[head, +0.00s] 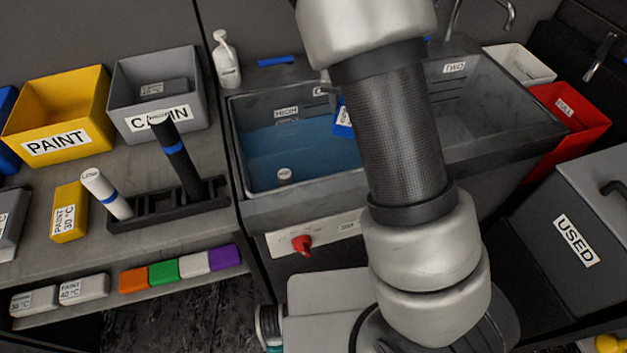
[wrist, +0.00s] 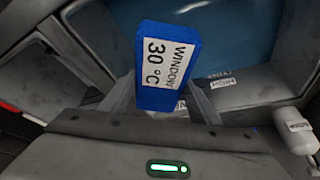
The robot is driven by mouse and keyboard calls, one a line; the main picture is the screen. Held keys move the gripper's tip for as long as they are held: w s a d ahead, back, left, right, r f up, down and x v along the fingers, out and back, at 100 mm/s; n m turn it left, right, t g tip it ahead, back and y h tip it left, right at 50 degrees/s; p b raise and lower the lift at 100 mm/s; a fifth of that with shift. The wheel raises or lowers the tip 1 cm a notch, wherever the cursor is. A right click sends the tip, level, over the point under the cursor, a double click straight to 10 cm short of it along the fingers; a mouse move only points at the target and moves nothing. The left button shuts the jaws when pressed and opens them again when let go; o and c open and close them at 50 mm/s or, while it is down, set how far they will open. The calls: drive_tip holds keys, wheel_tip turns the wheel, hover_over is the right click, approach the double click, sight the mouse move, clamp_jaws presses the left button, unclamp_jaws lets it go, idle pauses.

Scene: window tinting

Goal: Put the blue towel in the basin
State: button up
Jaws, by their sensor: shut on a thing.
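The blue towel (wrist: 168,62) is a blue block with a white label reading "WINDOW 30 °C". My gripper (wrist: 162,104) is shut on its lower end in the wrist view. In the head view, only a bit of the blue towel (head: 343,118) shows at the left edge of my arm, above the basin area; my gripper is hidden behind the arm there. The basin (head: 305,198) has a left compartment with blue water (head: 290,152) and a right compartment (head: 480,110) labelled "TWO", with no blue water showing. The water also shows behind the towel in the wrist view (wrist: 235,30).
Left are a yellow PAINT bin (head: 90,105), a grey CABIN bin (head: 187,70) and a black rack (head: 170,204) with bottles. A white soap bottle (head: 226,62) stands behind the basin. A red bin (head: 583,122) and dark USED box (head: 590,210) stand right.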

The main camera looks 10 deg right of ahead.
drive_tip(key=w+f+m+b, duration=0.2)
drive_tip(key=w+f+b, duration=0.5)
drive_tip(key=f, duration=0.9)
drive_tip(key=h+b, duration=0.1)
drive_tip(key=b, duration=0.2)
hover_over(331, 164)
drive_tip(key=s, duration=0.1)
drive_tip(key=shift+m, duration=0.4)
drive_tip(key=f, duration=1.3)
drive_tip(key=shift+s+a+f, duration=0.1)
drive_tip(key=shift+a+f, duration=0.3)
drive_tip(key=shift+f+b, duration=0.45)
drive_tip(key=shift+f, duration=1.8)
drive_tip(key=shift+f+b, duration=0.3)
drive_tip(key=o, duration=1.2)
drive_tip(key=shift+r, duration=0.1)
drive_tip(key=shift+c, duration=0.2)
